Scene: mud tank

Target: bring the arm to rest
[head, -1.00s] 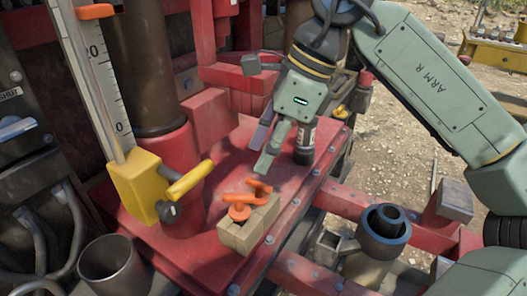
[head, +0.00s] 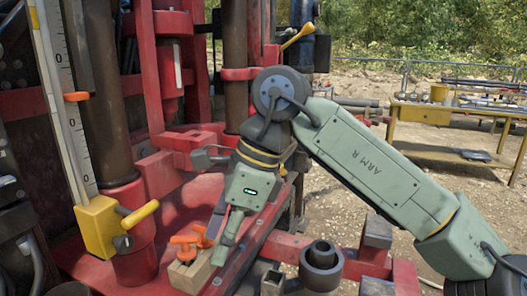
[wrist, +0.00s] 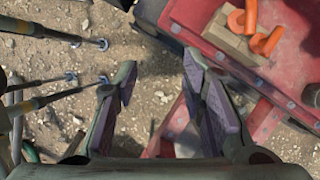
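My gripper (head: 222,240) hangs from the green arm, fingers pointing down, just right of the wooden block in the head view. In the wrist view my gripper (wrist: 165,100) has its two fingers well apart with nothing between them. Bare ground and part of a red frame show beyond the fingers. The arm is bent, with its dark elbow joint raised above the gripper.
A wooden block (head: 190,278) with orange-handled pieces (head: 187,241) sits on the red deck (head: 80,257). A yellow-handled gauge (head: 97,225) stands left. A dark cup-like fitting (head: 321,262) is at right. A yellow table (head: 440,140) stands behind on open gravel.

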